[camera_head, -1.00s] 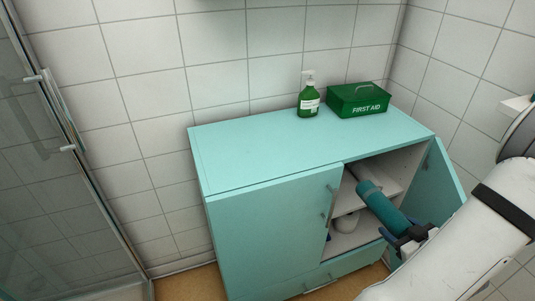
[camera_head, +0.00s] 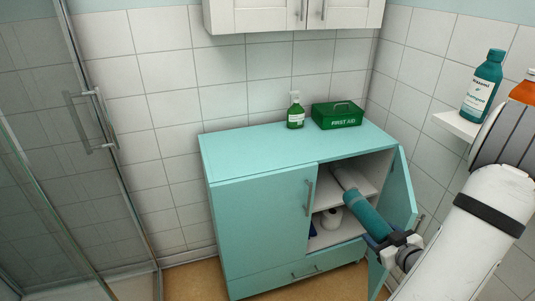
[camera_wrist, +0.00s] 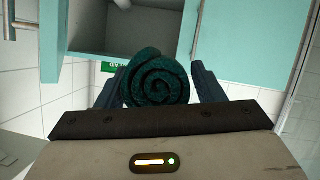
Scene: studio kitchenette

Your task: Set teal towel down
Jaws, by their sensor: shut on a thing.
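The teal towel (camera_head: 366,214) is a tight roll, held at a slant at the open right side of the turquoise cabinet (camera_head: 255,195). Its far end points up and left into the opening, near a grey roll-shaped thing (camera_head: 344,176) at the shelf; I cannot tell whether they touch. My gripper (camera_head: 383,242) is shut on the towel's near end, outside the opening. In the wrist view, the towel's spiral end (camera_wrist: 157,78) sits between the two fingers of my gripper (camera_wrist: 160,84). The cabinet's inner shelf (camera_head: 362,188) is partly hidden.
The cabinet's right door (camera_head: 401,192) stands open close to my gripper. A white roll (camera_head: 331,217) is in the lower compartment. A green pump bottle (camera_head: 295,115) and a first aid box (camera_head: 338,115) stand on top, with clear space to their left. A wall shelf (camera_head: 457,126) holds bottles.

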